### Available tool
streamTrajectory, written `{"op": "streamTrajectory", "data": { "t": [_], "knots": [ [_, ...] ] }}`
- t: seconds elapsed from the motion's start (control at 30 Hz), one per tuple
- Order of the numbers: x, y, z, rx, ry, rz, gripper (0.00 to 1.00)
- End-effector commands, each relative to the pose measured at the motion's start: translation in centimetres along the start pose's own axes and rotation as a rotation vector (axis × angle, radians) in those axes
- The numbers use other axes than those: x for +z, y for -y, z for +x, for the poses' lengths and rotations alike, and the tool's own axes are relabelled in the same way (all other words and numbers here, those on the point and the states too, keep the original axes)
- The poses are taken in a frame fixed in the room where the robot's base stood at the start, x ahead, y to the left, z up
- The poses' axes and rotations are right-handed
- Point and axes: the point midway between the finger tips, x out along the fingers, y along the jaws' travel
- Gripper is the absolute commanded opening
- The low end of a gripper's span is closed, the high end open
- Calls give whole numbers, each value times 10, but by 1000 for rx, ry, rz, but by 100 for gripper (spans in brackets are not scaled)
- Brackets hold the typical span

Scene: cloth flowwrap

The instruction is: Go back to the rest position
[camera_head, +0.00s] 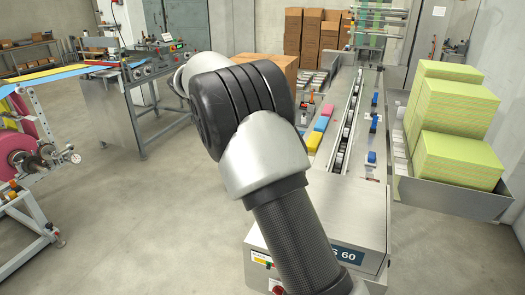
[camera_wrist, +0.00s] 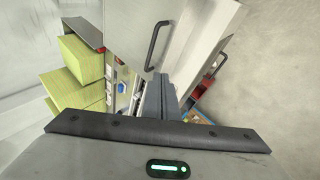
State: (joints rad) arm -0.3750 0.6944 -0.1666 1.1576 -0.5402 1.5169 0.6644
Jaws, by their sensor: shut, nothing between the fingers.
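My gripper (camera_wrist: 161,84) shows in the wrist view as two grey fingers side by side, pressed together with nothing between them. It is clear of any object I can make out. In the head view my own arm fills the middle of the picture and the gripper is hidden. The flow-wrap machine (camera_head: 335,215) stands under and to the right of my arm. Pink, blue and yellow cloth packs (camera_head: 317,130) lie in a row along its left side, partly hidden by my arm.
Stacked yellow-green blocks (camera_head: 455,118) stand in a metal tray (camera_head: 450,198) on the right. A table with coloured film (camera_head: 130,88) and a roll stand (camera_head: 30,170) are on the left. Cardboard boxes (camera_head: 303,40) are stacked behind. The floor (camera_head: 150,220) at left centre is clear.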

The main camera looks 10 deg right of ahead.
Motion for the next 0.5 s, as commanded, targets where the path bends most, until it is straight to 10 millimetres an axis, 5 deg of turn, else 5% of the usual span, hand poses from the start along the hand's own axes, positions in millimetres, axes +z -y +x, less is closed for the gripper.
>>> {"op": "streamTrajectory", "data": {
  "t": [0.23,0.5],
  "knots": [
    [27,-51,-20,-155,7,-36,0],
    [119,-120,-40,-449,-66,-113,0]
  ]
}}
